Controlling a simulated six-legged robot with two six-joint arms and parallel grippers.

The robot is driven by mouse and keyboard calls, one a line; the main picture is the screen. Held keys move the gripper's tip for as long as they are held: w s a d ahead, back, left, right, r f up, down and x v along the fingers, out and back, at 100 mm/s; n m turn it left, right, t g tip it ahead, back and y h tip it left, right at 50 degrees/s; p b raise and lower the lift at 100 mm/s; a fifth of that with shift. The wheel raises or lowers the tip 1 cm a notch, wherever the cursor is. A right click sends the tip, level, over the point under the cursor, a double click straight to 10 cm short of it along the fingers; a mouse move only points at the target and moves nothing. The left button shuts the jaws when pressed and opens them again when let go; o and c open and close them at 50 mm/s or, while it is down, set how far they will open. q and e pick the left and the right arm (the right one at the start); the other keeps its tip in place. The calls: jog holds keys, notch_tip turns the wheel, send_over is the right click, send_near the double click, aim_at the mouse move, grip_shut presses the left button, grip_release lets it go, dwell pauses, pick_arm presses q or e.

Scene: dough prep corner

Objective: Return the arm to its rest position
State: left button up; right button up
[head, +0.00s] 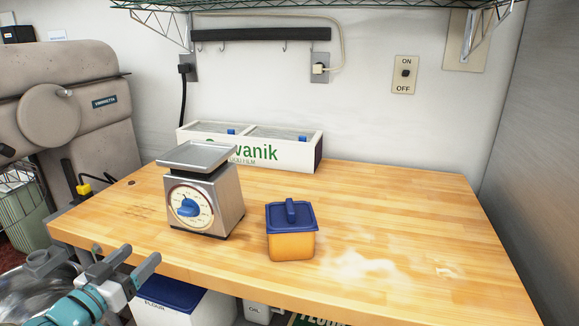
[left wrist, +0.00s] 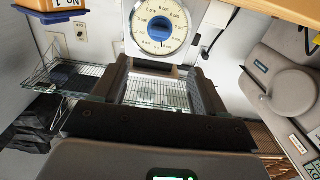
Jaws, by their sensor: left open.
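My left gripper (head: 142,254) is at the lower left of the head view, in front of the table's near left edge. Its two grey fingers are apart, with nothing between them. In the left wrist view the fingers of my left gripper (left wrist: 162,68) frame an empty gap, with the dial scale (left wrist: 158,25) beyond them. The scale (head: 207,204) stands on the wooden table (head: 400,220), apart from the gripper. My right gripper is in neither view.
A yellow-orange tub with a blue lid (head: 291,232) stands right of the scale. A white film box (head: 300,152) is behind them. A large grey mixer (head: 70,100) stands at left, and a white bin (head: 185,305) is under the table. The table's right side is clear apart from flour.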

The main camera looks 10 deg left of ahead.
pick_arm(q)
jog(key=s+d+f+n+g+h+p, duration=0.15)
jog(key=d+f+g, duration=0.25)
jog(key=d+f, duration=0.6)
jog(key=d+f+n+g+p, duration=0.2)
jog(key=d+f+g+p, duration=0.3)
jog(key=f, duration=0.8)
jog(key=s+d+f+g, duration=0.4)
jog(key=s+d, duration=0.3)
jog(key=s, duration=0.2)
jog(key=s+d+f+g+h, duration=0.1)
jog(key=s+d+f+g, duration=0.3)
jog(key=s+d+f, duration=0.3)
jog(key=s, duration=0.3)
jog(key=shift+d+m, duration=0.3)
jog(key=shift+m, duration=0.05)
jog(key=shift+s, duration=0.1)
jog(key=c, duration=0.6)
jog(key=shift+o, duration=0.2)
jog(key=shift+a, duration=0.1)
